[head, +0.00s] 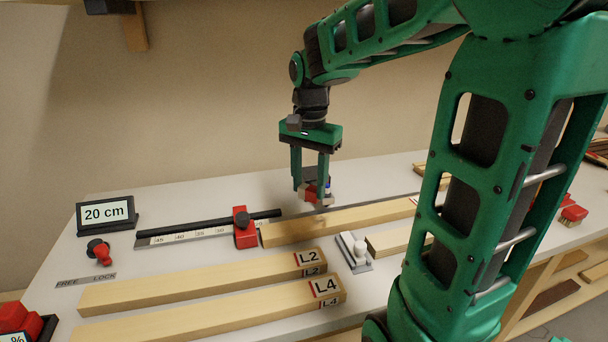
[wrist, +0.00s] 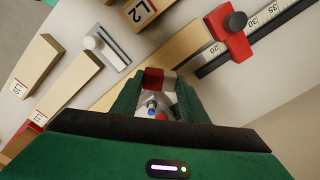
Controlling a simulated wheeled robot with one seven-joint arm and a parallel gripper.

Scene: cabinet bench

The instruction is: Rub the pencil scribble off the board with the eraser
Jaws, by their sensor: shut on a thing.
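My gripper (head: 310,196) points down over the back of the bench and is shut on a small red and white block, apparently the eraser (head: 311,192). In the wrist view the eraser (wrist: 153,79) sits between my two green fingers, with a blue-tipped part near it. A long pale wooden board (head: 345,218) lies below and in front of my gripper, its left end by the red stop. It also shows in the wrist view (wrist: 190,50). I cannot tell whether the eraser touches the board. No pencil scribble can be made out clearly; my fingers hide part of the board.
A black rail with a scale and red stop (head: 243,228) lies to the left, near a "20 cm" display (head: 106,213). Boards L2 (head: 200,284) and L4 (head: 215,311) lie in front. A grey plate with a white knob (head: 354,251) is close to the board.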

